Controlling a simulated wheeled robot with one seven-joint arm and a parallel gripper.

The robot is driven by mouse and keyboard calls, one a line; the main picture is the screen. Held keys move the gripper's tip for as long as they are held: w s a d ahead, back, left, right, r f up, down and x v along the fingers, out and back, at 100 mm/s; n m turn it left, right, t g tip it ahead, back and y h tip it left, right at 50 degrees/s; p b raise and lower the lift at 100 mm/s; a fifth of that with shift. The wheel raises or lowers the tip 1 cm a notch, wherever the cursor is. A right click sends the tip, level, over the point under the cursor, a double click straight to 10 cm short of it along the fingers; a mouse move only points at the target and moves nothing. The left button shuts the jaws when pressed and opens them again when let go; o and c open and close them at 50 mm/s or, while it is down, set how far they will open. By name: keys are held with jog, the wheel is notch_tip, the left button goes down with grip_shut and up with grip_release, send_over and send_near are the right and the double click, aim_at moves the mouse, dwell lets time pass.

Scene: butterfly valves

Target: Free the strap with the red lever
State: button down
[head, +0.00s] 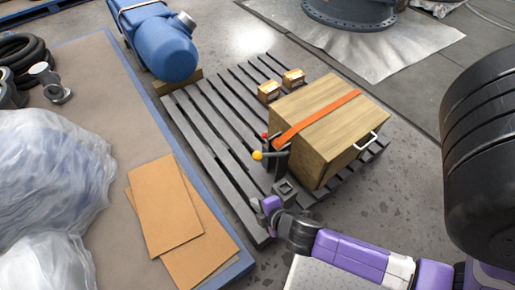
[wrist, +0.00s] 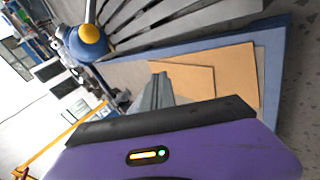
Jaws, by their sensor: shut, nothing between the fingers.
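A wooden crate (head: 345,140) sits on a grey slatted pallet (head: 205,120). An orange strap (head: 315,120) runs over its top and down its near left side to dark buckle hardware. There, a small lever with a red end (head: 264,136) stands just above a lever with a yellow ball knob (head: 257,155). The yellow knob also shows in the wrist view (wrist: 92,34), on a grey rod. My gripper (head: 284,188) is shut and empty, near the crate's lower left corner, below the levers and apart from the yellow knob. Its grey fingers show in the wrist view (wrist: 158,90). The red lever is not visible there.
A blue tank (head: 160,42) lies beyond the pallet. A blue-edged table (head: 100,70) with cardboard sheets (head: 165,205) and plastic wrap is at left. A big black cylinder (head: 485,150) is at right.

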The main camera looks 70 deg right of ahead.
jog(key=w+d+f+n+g+h+b, duration=0.3)
jog(key=w+d+f+g+h+b, duration=0.4)
jog(key=w+d+f, duration=0.5)
jog(key=w+d+r+n+g+h+b, duration=0.1)
jog(key=w+d+r+g+b, duration=0.3)
jog(key=r+g+b, duration=0.2)
jog(key=shift+w+d+r+b, duration=0.15)
jog(key=shift+d+r+b, duration=0.2)
jog(key=shift+r+b, duration=0.2)
jog(key=r+b+x, duration=0.1)
jog(key=b+x, duration=0.3)
jog(key=x, duration=0.9)
jog(key=shift+s+d+r+b, duration=0.25)
jog(key=shift+d+r+b, duration=0.1)
jog(key=shift+d, duration=0.2)
